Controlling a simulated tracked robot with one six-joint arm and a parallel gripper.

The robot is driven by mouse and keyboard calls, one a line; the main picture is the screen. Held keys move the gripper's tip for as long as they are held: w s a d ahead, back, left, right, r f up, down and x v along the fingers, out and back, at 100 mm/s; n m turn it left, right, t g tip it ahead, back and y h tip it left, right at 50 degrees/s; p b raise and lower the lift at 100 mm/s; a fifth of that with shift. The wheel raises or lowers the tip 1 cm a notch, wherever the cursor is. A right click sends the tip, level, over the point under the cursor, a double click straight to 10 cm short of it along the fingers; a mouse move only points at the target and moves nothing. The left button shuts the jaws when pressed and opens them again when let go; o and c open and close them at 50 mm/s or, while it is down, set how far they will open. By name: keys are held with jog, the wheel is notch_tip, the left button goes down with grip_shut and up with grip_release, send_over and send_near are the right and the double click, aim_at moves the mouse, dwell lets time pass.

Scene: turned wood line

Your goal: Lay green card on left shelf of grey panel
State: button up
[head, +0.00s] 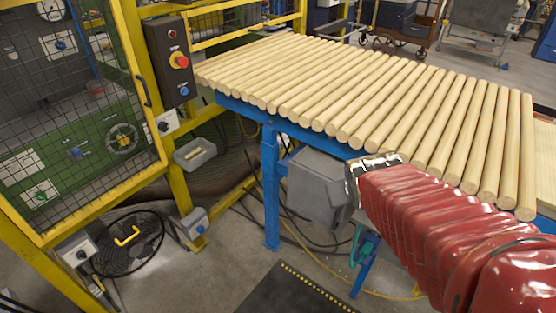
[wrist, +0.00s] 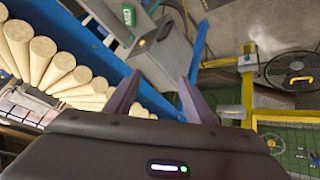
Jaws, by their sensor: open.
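A grey box-like panel (head: 318,188) is mounted under the roller table, left of my arm. In the wrist view the grey panel (wrist: 165,50) is ahead of my fingers, with a small dark and orange fitting on it. A small green and white piece (wrist: 127,15) shows at the top, by the panel's left side; I cannot tell for sure that it is the green card. No left shelf can be made out. My gripper (wrist: 160,76) is open, with nothing visible between its two fingers. In the head view my red-sleeved arm reaches toward the panel and the fingers are hidden.
The wooden rollers (head: 380,95) on the blue frame (head: 271,190) lie close to my arm. A yellow-framed mesh guard (head: 80,110), a control box (head: 168,62) and a floor fan (head: 128,245) stand at left. Cables hang below the panel.

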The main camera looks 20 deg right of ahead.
jog(key=s+a+r+g+y, duration=0.1)
jog(key=s+a+r+y, duration=0.2)
jog(key=s+a, duration=0.7)
jog(key=a+r, duration=0.1)
jog(key=a, duration=0.3)
jog(key=shift+s+n+g, duration=0.2)
jog(key=shift+n+g, duration=0.1)
jog(key=shift+r, duration=0.1)
